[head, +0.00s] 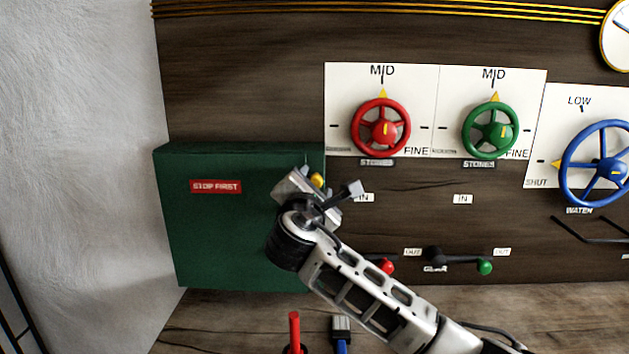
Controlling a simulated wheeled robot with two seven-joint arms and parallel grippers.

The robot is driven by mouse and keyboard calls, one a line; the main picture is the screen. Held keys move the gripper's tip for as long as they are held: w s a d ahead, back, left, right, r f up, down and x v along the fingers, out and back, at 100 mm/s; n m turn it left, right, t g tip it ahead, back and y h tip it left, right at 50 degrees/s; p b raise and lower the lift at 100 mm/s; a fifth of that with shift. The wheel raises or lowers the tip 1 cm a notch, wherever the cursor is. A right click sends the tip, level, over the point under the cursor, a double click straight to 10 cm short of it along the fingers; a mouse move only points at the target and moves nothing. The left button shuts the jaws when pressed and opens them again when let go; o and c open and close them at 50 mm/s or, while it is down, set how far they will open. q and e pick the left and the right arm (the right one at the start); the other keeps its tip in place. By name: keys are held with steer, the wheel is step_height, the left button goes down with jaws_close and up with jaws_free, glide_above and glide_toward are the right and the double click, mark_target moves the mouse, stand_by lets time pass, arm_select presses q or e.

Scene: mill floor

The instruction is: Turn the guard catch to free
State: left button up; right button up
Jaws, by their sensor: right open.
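The green guard box (230,240) with a red "STOP FIRST" label (216,186) is at the left of the dark wooden panel. A small yellow part (317,180), which looks like the guard catch, shows at the box's upper right edge. My right gripper (328,184) is open in front of it, its arm coming in from the lower right. The gripper hides most of the catch, so I cannot tell how it is turned or whether the fingers touch it. My left gripper is not in view.
Right of the box are a red wheel (381,128), a green wheel (490,130) and a blue wheel (600,168). Below them are a red knob (386,267) and a green-knobbed gear lever (484,267). A red upright handle (294,328) stands low in front.

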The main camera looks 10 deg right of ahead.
steer(key=shift+w+d, duration=0.15)
steer(key=shift+w, duration=0.1)
steer(key=c, duration=1)
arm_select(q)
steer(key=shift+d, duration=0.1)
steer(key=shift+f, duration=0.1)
arm_select(e)
steer(key=shift+m, duration=0.3)
arm_select(q)
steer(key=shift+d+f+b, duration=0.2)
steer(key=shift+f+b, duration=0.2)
steer(key=shift+b, duration=0.65)
arm_select(e)
steer(key=shift+m+g+y, duration=0.2)
steer(key=shift+m+y, duration=0.25)
steer(key=shift+m, duration=3.6)
steer(key=shift+m+g+y, duration=0.2)
steer(key=shift+m+y, duration=0.25)
steer(key=shift+m, duration=3.6)
